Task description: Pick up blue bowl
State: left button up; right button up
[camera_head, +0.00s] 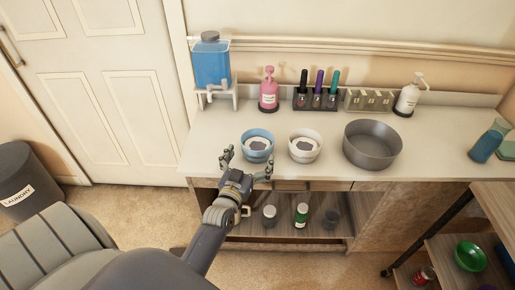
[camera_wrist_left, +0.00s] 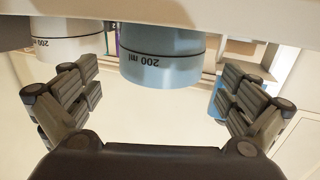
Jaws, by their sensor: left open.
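The blue bowl (camera_head: 257,146) stands upright on the countertop near its front edge, left of a white bowl (camera_head: 304,146). My left gripper (camera_head: 247,165) is open and empty just in front of the blue bowl, with a finger toward each side of it. In the left wrist view the blue bowl (camera_wrist_left: 162,60) shows ahead of and between the open fingers, marked "200 ml". The gap between the fingers (camera_wrist_left: 160,95) is empty. The white bowl (camera_wrist_left: 68,45) shows there beyond the left finger. My right gripper is not in view.
A grey basin (camera_head: 372,146) stands right of the bowls. Behind are a blue-liquid dispenser (camera_head: 211,66), a pink pump bottle (camera_head: 268,90), a rack of bottles (camera_head: 317,98) and a white pump bottle (camera_head: 408,97). A shelf (camera_head: 290,238) with jars lies below the counter (camera_head: 330,128).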

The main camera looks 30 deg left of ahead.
aim_at(262, 133)
pick_arm(q)
jog(key=shift+f+x, duration=0.15)
jog(key=shift+x, duration=1.55)
jog(key=shift+f+x, duration=0.15)
jog(key=shift+x, duration=1.6)
jog(key=shift+a+r, duration=0.1)
jog(key=c, duration=1.1)
